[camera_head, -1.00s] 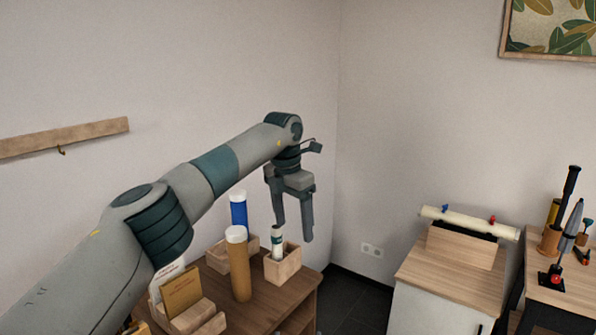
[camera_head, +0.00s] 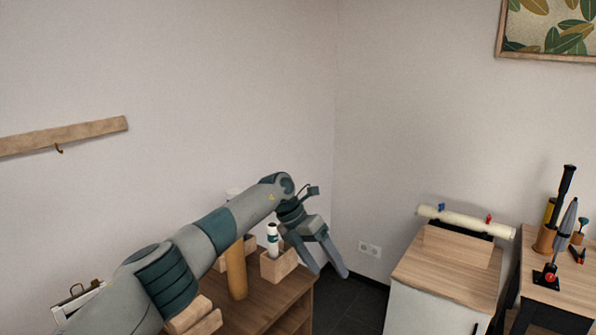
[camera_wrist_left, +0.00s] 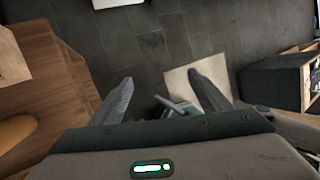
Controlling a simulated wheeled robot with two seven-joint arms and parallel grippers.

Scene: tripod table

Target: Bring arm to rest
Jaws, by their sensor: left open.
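My left gripper (camera_head: 328,272) is open and empty. In the head view it hangs off the right edge of the wooden table (camera_head: 262,296), fingers pointing down and right. My right gripper does not show.
On the table stand a brown tube (camera_head: 236,272) and a wooden box (camera_head: 279,265) holding a white bottle (camera_head: 272,237). To the right are a cabinet (camera_head: 450,272) with a cream roll (camera_head: 466,223) and a tool table (camera_head: 570,292). Dark floor (camera_head: 357,303) lies between.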

